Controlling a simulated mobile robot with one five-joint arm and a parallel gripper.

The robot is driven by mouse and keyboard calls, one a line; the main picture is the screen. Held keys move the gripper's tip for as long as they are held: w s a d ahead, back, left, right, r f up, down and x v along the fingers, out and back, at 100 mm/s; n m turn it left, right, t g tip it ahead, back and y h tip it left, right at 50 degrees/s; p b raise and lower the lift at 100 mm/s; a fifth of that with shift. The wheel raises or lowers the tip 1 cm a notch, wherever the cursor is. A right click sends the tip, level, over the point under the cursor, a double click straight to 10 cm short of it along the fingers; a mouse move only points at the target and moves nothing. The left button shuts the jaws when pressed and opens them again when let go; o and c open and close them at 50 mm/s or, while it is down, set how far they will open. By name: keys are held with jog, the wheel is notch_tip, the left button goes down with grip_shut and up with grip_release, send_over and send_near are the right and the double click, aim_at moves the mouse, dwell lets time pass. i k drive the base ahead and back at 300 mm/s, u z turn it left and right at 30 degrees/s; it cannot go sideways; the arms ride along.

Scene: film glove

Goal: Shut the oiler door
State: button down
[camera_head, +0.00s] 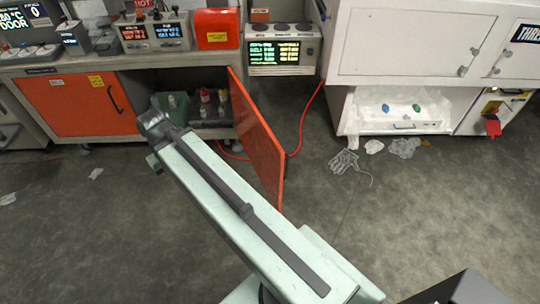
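The oiler door appears to be the orange panel (258,145), which stands swung open, out from the bench cabinet toward me. Its hinge side seems to be at the right of the open compartment (210,125), where several small bottles and a green object sit. My pale green arm reaches up and left across the view, left of the door and in front of its lower part. My gripper (153,125) is at the arm's far end, in front of the compartment's left side, apart from the door's upper part. Its fingers are not clear, so I cannot tell whether it is open.
A second orange door (78,105) with a dark handle is shut at the left. A red hose (303,125) runs on the floor behind the open door. A glove (346,161) and crumpled film (404,147) lie at right. The grey floor is mostly clear.

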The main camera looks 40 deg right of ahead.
aim_at(266, 154)
jog(key=u, duration=1.5)
jog(key=k, duration=2.6)
jog(key=z, duration=1.5)
jog(key=i, duration=1.05)
jog(key=u, duration=0.1)
